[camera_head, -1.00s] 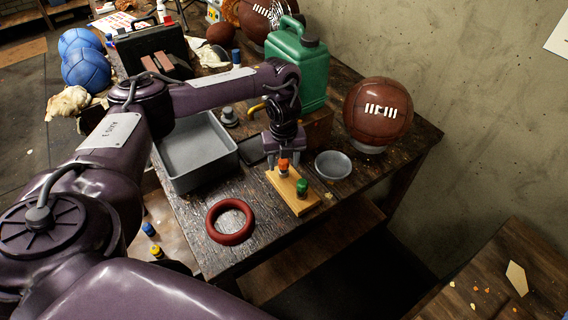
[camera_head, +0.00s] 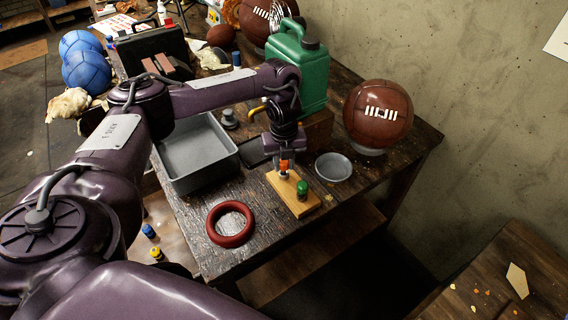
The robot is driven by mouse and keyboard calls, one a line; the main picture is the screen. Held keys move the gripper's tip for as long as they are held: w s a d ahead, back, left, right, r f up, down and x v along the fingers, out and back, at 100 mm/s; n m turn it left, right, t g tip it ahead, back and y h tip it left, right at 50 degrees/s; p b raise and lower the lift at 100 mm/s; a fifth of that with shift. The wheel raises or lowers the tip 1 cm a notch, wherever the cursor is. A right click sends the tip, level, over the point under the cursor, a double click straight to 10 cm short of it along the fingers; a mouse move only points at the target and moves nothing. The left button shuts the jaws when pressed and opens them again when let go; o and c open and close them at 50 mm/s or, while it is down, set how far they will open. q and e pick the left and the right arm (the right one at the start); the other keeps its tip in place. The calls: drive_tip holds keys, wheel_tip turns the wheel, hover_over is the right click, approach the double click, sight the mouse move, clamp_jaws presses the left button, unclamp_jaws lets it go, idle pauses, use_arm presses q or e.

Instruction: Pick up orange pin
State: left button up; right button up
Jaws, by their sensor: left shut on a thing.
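The orange pin (camera_head: 284,166) stands upright at the far end of a small wooden board (camera_head: 298,201) on the workbench. A green pin (camera_head: 302,187) stands at the near end of the same board. My left gripper (camera_head: 285,160) points down over the board and is shut on the orange pin, with its fingers at the pin's sides. The fingers partly hide the pin. I cannot tell whether the pin is still seated in the board. My right gripper does not show.
A grey tray (camera_head: 233,160) lies left of the board, a red ring (camera_head: 247,238) in front-left, and a grey bowl (camera_head: 349,167) close to its right. A brown leather ball (camera_head: 378,113) and a green can (camera_head: 313,75) stand behind.

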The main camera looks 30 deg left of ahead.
use_arm(q)
wheel_tip(320, 180, up, 19)
drive_tip(key=p, duration=0.5)
drive_tip(key=shift+f+b, duration=2.25)
drive_tip(key=shift+f, duration=2.3)
drive_tip(key=shift+f+b, duration=0.95)
drive_tip(key=shift+f, duration=1.1)
